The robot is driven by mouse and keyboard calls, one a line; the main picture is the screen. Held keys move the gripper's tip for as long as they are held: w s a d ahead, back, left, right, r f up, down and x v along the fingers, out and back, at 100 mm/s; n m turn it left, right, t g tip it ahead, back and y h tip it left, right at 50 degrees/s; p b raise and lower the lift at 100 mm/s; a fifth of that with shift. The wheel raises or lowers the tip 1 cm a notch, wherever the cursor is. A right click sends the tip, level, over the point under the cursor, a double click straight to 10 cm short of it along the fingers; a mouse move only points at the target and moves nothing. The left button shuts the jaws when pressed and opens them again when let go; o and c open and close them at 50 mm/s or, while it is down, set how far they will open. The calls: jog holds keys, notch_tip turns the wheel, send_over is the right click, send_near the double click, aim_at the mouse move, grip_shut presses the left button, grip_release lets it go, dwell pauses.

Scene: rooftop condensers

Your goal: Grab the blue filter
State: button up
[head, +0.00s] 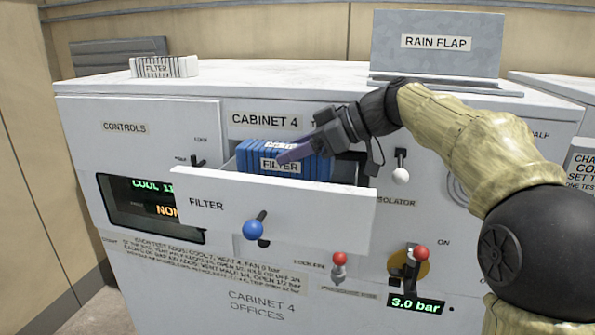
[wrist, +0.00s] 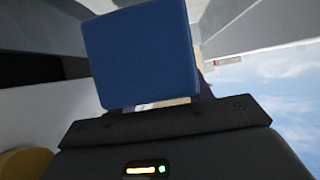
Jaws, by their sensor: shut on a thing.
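The blue filter (head: 262,160) is a ribbed blue block with a white FILTER label. It sits in or just above the pulled-out FILTER drawer (head: 285,213) of Cabinet 4, and its lower part is hidden behind the drawer front. My gripper (head: 298,152) reaches in from the right and is shut on the blue filter. In the wrist view the blue filter (wrist: 140,58) shows as a plain blue face directly in front of my gripper. The fingertips are mostly hidden there.
A white filter (head: 165,67) lies on the cabinet top at the left. The RAIN FLAP panel (head: 436,42) stands at the back right. A blue knob (head: 253,229) is on the drawer front. Red-knobbed levers (head: 421,253) and a white-knobbed isolator lever (head: 400,175) project from the cabinet face.

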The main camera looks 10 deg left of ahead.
jog(key=r, duration=0.3)
jog(key=shift+s+a+r, duration=0.2)
jog(key=shift+r, duration=0.15)
jog(key=shift+w+d+r, duration=0.15)
jog(key=shift+w+r, duration=0.05)
jog(key=shift+r, duration=0.25)
